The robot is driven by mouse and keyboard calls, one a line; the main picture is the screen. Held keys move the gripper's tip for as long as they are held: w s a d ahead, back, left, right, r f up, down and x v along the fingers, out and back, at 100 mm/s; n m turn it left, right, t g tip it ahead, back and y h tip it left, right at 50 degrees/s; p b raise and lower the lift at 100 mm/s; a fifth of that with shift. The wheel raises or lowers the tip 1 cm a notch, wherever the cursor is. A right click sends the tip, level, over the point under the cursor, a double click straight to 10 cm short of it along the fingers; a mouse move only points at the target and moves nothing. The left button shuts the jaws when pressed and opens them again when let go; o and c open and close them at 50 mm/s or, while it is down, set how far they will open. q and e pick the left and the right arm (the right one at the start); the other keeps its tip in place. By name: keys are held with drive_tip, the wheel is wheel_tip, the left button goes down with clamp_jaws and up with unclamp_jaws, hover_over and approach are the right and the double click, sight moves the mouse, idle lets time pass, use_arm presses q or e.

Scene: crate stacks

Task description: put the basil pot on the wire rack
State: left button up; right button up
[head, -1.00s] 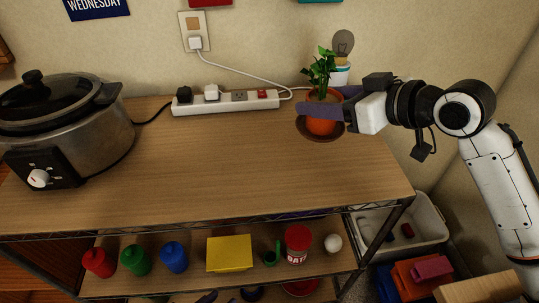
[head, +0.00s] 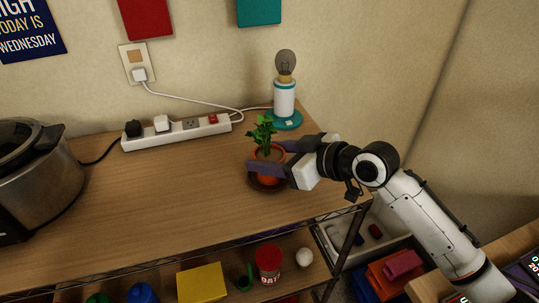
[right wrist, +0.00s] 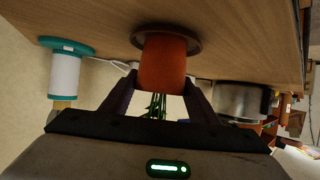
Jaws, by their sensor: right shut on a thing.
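The basil pot (head: 268,180) is an orange pot with a green leafy plant, upright over a dark saucer (head: 254,184) near the right end of a wooden top. My right gripper (head: 266,158) is shut on the pot, one finger on each side. In the right wrist view the pot (right wrist: 163,64) sits between the fingers, against or very close to the saucer (right wrist: 166,32); I cannot tell if they touch. The wooden top (head: 190,195) belongs to a shelf unit with wire-truss edges; I make out no separate wire rack. My left gripper is out of view.
A lamp (head: 284,98) with a bare bulb stands behind the pot. A power strip (head: 177,132) lies along the wall, left of it. A slow cooker (head: 40,185) stands at left. The middle of the top is clear. A white bin (head: 330,250) is below right.

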drive_tip(key=o, duration=0.9)
drive_tip(key=shift+f, duration=0.2)
drive_tip(key=shift+c, duration=0.2)
drive_tip(key=o, duration=0.4)
drive_tip(key=shift+r, duration=0.15)
drive_tip(key=shift+s+d+r, duration=0.1)
drive_tip(key=shift+d+r, duration=0.05)
drive_tip(key=v, duration=1.1)
drive_tip(key=shift+s+d+r+b, duration=0.1)
drive_tip(key=shift+s+d+b, duration=0.05)
drive_tip(key=shift+s+b, duration=0.15)
